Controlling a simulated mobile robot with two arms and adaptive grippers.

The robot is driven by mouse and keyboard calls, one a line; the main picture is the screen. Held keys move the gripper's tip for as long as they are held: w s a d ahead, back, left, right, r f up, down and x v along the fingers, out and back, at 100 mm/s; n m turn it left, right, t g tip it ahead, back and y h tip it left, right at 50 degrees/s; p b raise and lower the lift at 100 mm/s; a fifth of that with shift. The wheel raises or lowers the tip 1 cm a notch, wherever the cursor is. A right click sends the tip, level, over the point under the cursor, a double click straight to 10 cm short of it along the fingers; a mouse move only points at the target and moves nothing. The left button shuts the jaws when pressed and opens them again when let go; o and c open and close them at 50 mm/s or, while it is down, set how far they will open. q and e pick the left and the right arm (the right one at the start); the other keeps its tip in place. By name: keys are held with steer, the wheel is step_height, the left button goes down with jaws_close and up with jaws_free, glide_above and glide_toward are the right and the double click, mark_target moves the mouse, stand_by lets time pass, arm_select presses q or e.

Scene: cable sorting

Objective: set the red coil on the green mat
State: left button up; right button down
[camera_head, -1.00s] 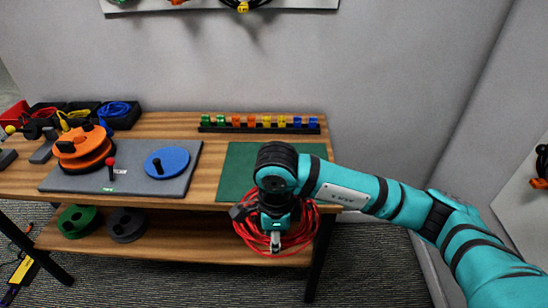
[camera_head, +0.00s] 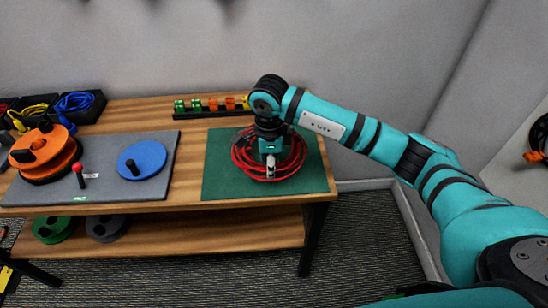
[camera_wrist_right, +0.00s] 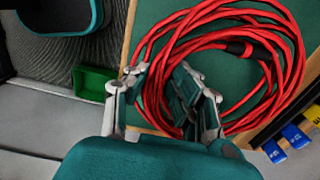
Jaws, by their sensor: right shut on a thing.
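The red coil (camera_head: 283,166) is a loose bundle of red cable, and it lies over the green mat (camera_head: 218,180) in the head view. My right gripper (camera_head: 270,168) points down at the coil's near side and is shut on it. In the right wrist view, the fingers (camera_wrist_right: 162,88) close at one side of the red loops (camera_wrist_right: 225,45), with the green mat (camera_wrist_right: 160,12) behind. I cannot tell whether the coil touches the mat. My left gripper is not in view.
A row of coloured clips (camera_head: 195,106) stands behind the mat. Left of it, a grey mat (camera_head: 105,185) holds a blue disc (camera_head: 142,160) and an orange reel (camera_head: 45,152). A lower shelf (camera_head: 200,236) runs beneath. A green bin (camera_wrist_right: 92,82) shows in the wrist view.

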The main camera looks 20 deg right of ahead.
steer(key=w+d, duration=0.1)
steer(key=w, duration=0.1)
steer(key=w+d, duration=0.1)
steer(key=w, duration=0.1)
steer(key=shift+d+f, duration=0.25)
steer(key=shift+d, duration=0.1)
step_height(320, 180, down, 3)
steer(key=shift+s+r+p, duration=0.1)
steer(key=shift+p, duration=0.45)
steer(key=shift+f, duration=0.3)
steer(key=shift+f, duration=0.1)
steer(key=c, duration=1.1)
jaws_free()
